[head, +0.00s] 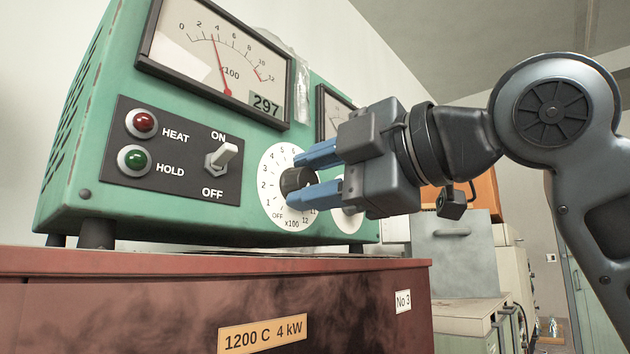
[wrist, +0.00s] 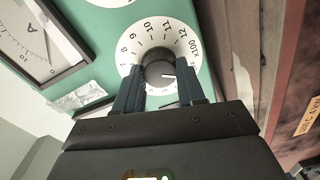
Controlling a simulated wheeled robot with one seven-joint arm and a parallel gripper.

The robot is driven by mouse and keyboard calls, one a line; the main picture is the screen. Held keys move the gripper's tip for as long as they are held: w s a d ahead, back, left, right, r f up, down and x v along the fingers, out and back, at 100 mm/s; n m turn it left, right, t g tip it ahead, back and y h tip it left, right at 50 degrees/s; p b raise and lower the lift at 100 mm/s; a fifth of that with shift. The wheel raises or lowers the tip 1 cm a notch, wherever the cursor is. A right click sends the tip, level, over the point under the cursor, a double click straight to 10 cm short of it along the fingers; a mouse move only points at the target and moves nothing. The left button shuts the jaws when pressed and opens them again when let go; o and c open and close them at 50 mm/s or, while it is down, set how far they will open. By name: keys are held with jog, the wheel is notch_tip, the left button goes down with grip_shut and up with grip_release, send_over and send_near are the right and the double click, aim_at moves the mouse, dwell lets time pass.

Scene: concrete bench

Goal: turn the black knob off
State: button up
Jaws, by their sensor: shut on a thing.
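The black knob (head: 295,183) sits at the centre of a white numbered dial (head: 271,186) on the green panel. It also shows in the wrist view (wrist: 158,70), with a white pointer mark on its face aimed toward the right of that picture. The finger there hides part of the scale, so I cannot read the exact setting. "OFF" is printed at the dial's lower left in the head view. My gripper (head: 306,179) comes from the right, its two blue fingers above and below the knob, shut on it. In the wrist view the fingers flank it on both sides.
A toggle switch (head: 222,156) points up toward ON, beside a red lamp (head: 142,124) and a green lamp (head: 134,158). A meter (head: 195,45) reads 297 above. A second white dial (head: 348,220) lies partly behind my gripper. The unit stands on a brown cabinet (head: 120,310).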

jog(key=shift+n, duration=0.4)
jog(key=shift+f, duration=0.1)
jog(key=o, duration=1.1)
jog(key=shift+c, duration=0.2)
jog(key=v, duration=0.7)
jog(key=shift+s+d+b, duration=0.3)
jog(key=shift+b, duration=0.15)
